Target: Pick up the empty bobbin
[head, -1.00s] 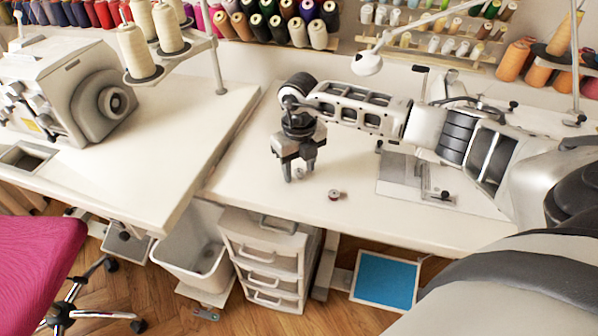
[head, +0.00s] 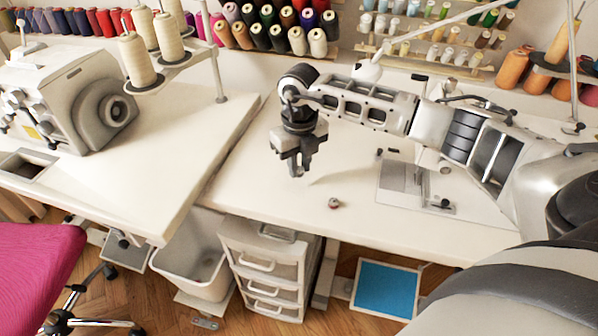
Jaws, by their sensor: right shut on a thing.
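My right gripper (head: 297,172) points down over the white table, left of its middle. Its fingers are close together and shut on the empty bobbin, which is mostly hidden between the fingertips. The fingertips appear a little above the tabletop. A second small bobbin with reddish thread (head: 334,203) lies on the table to the right of the gripper and nearer the front edge, apart from it. My left gripper is not in view.
A sewing machine's metal plate (head: 418,188) sits on the table at right, under my right arm. Another machine (head: 70,100) stands on the left table. Thread spools (head: 270,25) line the back. Drawers (head: 265,268) stand below.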

